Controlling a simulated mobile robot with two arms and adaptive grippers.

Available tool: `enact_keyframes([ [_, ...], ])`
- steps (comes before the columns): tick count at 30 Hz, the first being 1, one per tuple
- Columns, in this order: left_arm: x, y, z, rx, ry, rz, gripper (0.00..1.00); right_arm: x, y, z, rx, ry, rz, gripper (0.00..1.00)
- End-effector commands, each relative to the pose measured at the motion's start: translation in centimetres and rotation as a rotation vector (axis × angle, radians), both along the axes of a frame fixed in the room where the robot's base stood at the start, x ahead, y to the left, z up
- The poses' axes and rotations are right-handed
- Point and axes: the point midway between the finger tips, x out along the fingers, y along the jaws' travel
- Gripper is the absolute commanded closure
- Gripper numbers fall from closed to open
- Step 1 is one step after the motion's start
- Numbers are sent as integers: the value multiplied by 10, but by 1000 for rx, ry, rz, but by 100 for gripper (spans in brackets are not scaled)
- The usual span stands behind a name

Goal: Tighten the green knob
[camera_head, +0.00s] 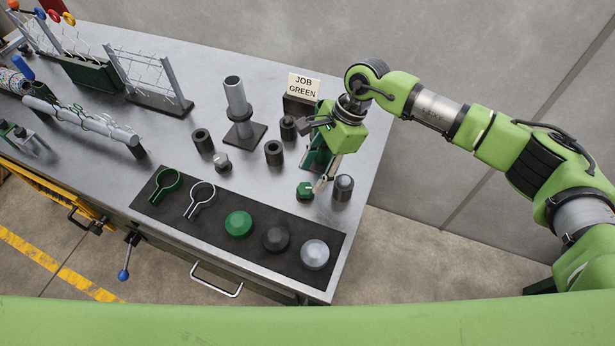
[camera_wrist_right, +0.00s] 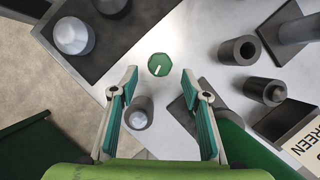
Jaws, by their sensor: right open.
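The green knob (camera_head: 305,190), with a white mark on its top, stands near the table's right side, beside the dark mat's upper right corner. It also shows in the wrist view (camera_wrist_right: 159,65), just beyond the gap between my fingertips. My right gripper (camera_head: 324,180) points down close to the knob. In the wrist view its two green-padded fingers (camera_wrist_right: 160,82) are spread wide with nothing held between them. They do not appear to touch the knob. My left gripper is not in view.
A dark grey-topped cylinder (camera_head: 343,188) stands close right of the knob. The mat (camera_head: 210,233) holds green, black and silver domes and two ring clamps. Several dark bushings (camera_head: 274,153), a post on a base (camera_head: 235,97) and a JOB GREEN card (camera_head: 304,87) stand behind.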

Motion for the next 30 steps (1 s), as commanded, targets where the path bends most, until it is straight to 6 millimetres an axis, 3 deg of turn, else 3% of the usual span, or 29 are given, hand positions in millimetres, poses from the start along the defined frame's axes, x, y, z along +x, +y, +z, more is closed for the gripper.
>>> enact_keyframes([
  [9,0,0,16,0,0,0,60,-6,16,-38,1,1,-1,57],
  [20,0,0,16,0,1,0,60,-6,17,-43,1,0,-1,57],
  [24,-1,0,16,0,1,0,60,-6,17,-43,1,0,-1,93],
  [30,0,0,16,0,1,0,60,-6,17,-43,1,-1,-3,94],
])
